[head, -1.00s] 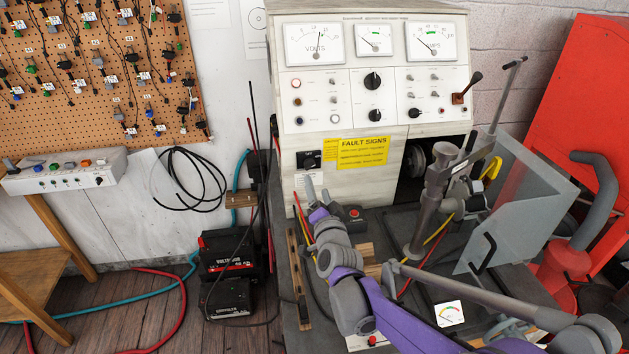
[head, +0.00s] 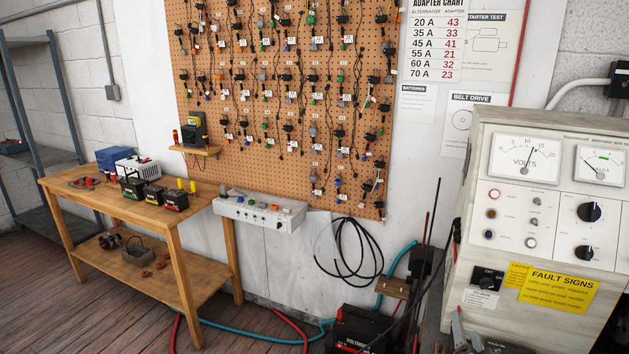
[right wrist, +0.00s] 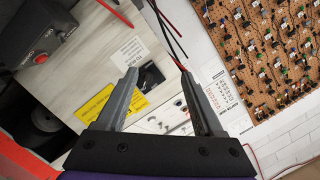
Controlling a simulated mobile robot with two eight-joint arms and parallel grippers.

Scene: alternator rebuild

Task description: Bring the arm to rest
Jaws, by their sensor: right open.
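My right gripper (right wrist: 160,75) is open in the right wrist view, with nothing between its two grey fingers. The white test bench (right wrist: 72,75) lies beyond the fingers, with its yellow fault-signs label. In the head view only a little of my right gripper (head: 466,336) shows at the bottom edge, in front of the test bench (head: 500,240). The rest of my right arm is below the frame. My left gripper is in neither view.
A pegboard (head: 285,100) full of adapters hangs on the back wall, also seen in the right wrist view (right wrist: 270,50). A wooden table (head: 130,207) with batteries stands at left. A black battery (head: 355,330) and hoses lie on the floor. Open floor shows at lower left.

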